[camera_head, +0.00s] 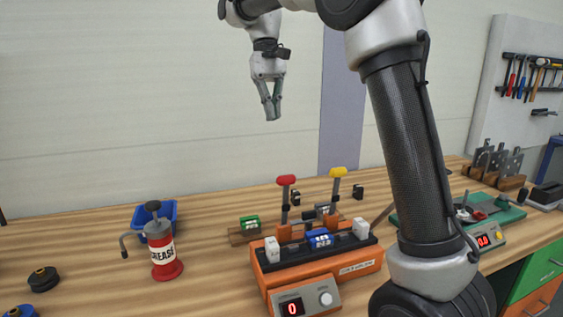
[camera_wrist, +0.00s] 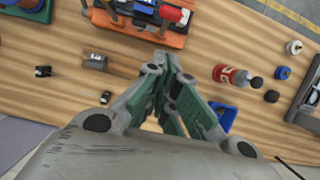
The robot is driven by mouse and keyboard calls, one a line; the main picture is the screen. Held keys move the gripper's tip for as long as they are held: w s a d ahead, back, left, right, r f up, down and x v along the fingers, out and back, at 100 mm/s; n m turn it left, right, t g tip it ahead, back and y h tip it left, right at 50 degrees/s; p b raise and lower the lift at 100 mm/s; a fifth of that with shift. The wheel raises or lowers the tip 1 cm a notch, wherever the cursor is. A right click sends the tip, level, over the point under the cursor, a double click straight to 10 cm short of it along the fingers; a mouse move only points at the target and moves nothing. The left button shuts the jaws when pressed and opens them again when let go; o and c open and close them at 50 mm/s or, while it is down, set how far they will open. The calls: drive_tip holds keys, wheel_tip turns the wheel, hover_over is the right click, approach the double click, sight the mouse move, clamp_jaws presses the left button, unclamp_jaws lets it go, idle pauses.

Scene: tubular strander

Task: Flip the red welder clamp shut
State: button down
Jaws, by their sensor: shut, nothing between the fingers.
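The red welder clamp (camera_head: 286,182) is a lever with a red knob on the left side of the orange welder (camera_head: 313,283). Its lever stands upright. In the wrist view the red knob (camera_wrist: 172,14) shows at the top edge, near the orange welder base (camera_wrist: 135,33). A matching yellow-knobbed clamp (camera_head: 338,174) also stands upright to its right. My gripper (camera_head: 271,113) is shut and empty, pointing down, high above the bench behind and slightly left of the red clamp. It also shows in the wrist view (camera_wrist: 161,66). It touches nothing.
A red grease can (camera_head: 163,249) and a blue bin (camera_head: 170,210) stand left of the welder. A green device (camera_head: 497,217) and a toolboard (camera_head: 526,85) are at the right. The air around my gripper is free, with the wall behind.

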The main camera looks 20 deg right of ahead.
drive_tip(key=s+r+x, duration=0.1)
drive_tip(key=s+x, duration=0.1)
drive_tip(key=x, duration=1)
drive_tip(key=shift+s+f, duration=0.45)
drive_tip(key=shift+s, duration=0.05)
